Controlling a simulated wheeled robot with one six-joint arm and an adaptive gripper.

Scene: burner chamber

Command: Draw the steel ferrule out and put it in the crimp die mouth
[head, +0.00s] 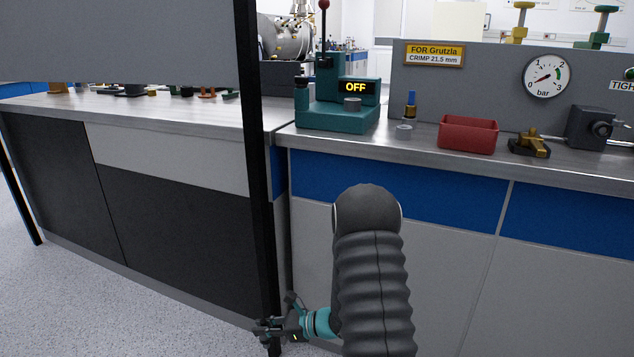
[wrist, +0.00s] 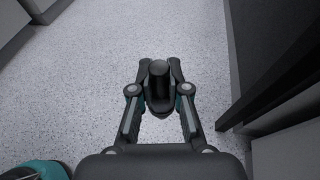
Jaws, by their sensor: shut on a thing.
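My gripper (head: 277,329) hangs low in front of the bench cabinets, near the dark upright post. In the wrist view my gripper (wrist: 159,68) is shut on a dark, rounded, cylinder-like piece (wrist: 159,88), with floor behind it. I cannot tell whether this piece is the steel ferrule. A teal bench machine (head: 338,117) with a red-knobbed lever and a display reading OFF stands on the right bench. A short grey cylinder (head: 352,104) sits on its base; I cannot tell whether this is the crimp die mouth. A small grey ring-like piece (head: 403,131) lies beside the machine.
A red tray (head: 468,135), a brass-and-black fixture (head: 530,144) and a dark block with a nozzle (head: 590,128) stand along the right bench. A dark post (head: 255,170) rises between the benches. The left floor is clear.

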